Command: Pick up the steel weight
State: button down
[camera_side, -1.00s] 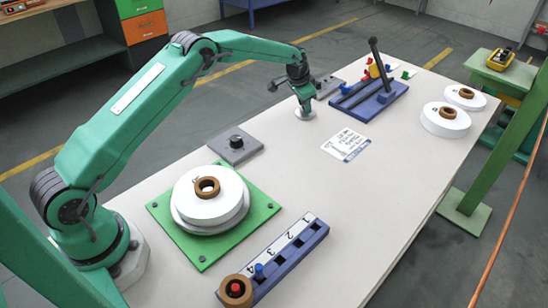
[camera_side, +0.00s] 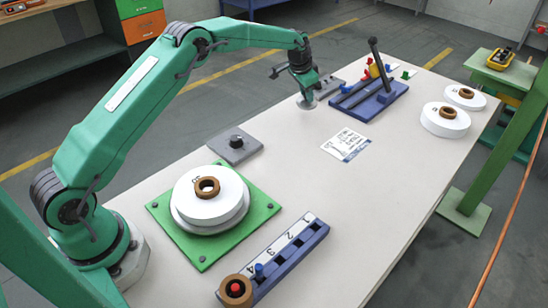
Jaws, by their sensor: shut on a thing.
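The steel weight (camera_side: 307,103) is a small silvery disc near the far-left side of the pale tabletop, left of the blue rack with the black lever. My gripper (camera_side: 305,92) points down and is shut on the weight's upper part. The weight hangs directly under my gripper and looks roughly level. A gap between the weight and the tabletop is too small to judge clearly from here.
The blue lever rack (camera_side: 372,97) stands close on the right. A printed card (camera_side: 346,145) lies nearer.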

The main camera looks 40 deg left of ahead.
jog(key=s+d+r, duration=0.4)
jog(key=d+r, duration=0.2)
jog(key=d, duration=0.3)
jog(key=shift+s+d+r, duration=0.2)
jog(key=shift+s+d, duration=0.15)
